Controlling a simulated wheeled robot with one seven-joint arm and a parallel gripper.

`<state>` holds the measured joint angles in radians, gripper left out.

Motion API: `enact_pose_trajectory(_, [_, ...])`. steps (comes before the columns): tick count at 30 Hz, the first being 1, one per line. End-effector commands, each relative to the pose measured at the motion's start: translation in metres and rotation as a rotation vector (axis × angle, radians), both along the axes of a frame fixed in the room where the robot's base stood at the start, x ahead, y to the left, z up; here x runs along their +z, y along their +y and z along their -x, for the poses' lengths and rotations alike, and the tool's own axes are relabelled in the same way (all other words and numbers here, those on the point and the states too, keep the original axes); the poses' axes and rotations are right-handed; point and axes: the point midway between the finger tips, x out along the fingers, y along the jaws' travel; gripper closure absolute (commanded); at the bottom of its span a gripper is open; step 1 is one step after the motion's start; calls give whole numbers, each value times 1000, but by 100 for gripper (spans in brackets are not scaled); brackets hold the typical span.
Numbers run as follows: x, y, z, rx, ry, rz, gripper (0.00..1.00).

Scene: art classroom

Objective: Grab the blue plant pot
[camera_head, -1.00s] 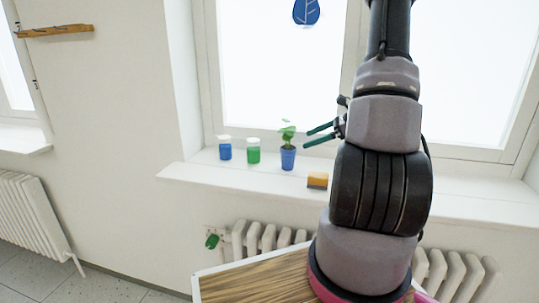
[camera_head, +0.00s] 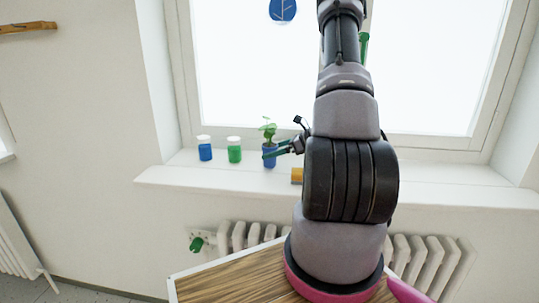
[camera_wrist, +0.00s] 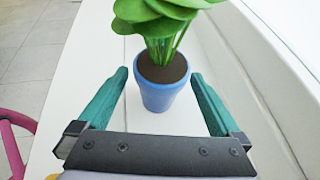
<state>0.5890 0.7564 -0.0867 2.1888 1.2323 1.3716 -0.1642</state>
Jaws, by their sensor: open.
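The blue plant pot (camera_head: 270,160) with a green leafy plant stands upright on the white windowsill. In the wrist view the blue pot (camera_wrist: 158,97) shows dark soil and green stems. My gripper (camera_wrist: 158,82) is open, with one green finger on each side of the pot. Gaps show between the fingers and the pot in the wrist view. In the head view my gripper (camera_head: 277,151) overlaps the pot and hides part of it.
A blue jar (camera_head: 205,153) and a green jar (camera_head: 234,155) stand left of the pot on the windowsill (camera_head: 170,174). A yellow block (camera_head: 297,175) lies to its right, partly hidden by my arm. The window is behind, a radiator (camera_head: 240,238) below.

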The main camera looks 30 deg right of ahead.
Motion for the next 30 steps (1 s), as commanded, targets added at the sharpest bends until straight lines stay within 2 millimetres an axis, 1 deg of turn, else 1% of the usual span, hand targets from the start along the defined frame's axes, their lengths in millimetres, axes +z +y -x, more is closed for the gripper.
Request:
enact_pose_trajectory(1, [-3,5,-5,1,-1,0,0])
enact_pose_trajectory(4, [-6,9,-10,0,-1,0,0])
enact_pose_trajectory(11, [-6,10,-11,0,-2,0,0])
enact_pose_trajectory(14, [-6,10,-11,0,-2,0,34])
enact_pose_trajectory(15, [-6,10,-11,0,-2,0,50])
enact_pose_trajectory(17, [-6,10,-11,0,-2,0,73])
enact_pose_trajectory(18, [-6,10,-11,0,-2,0,88])
enact_pose_trajectory(19, [-6,10,-11,0,-2,0,99])
enact_pose_trajectory(26, [-5,10,-11,0,-2,0,100])
enact_pose_trajectory(30, [2,10,-11,0,-2,1,100])
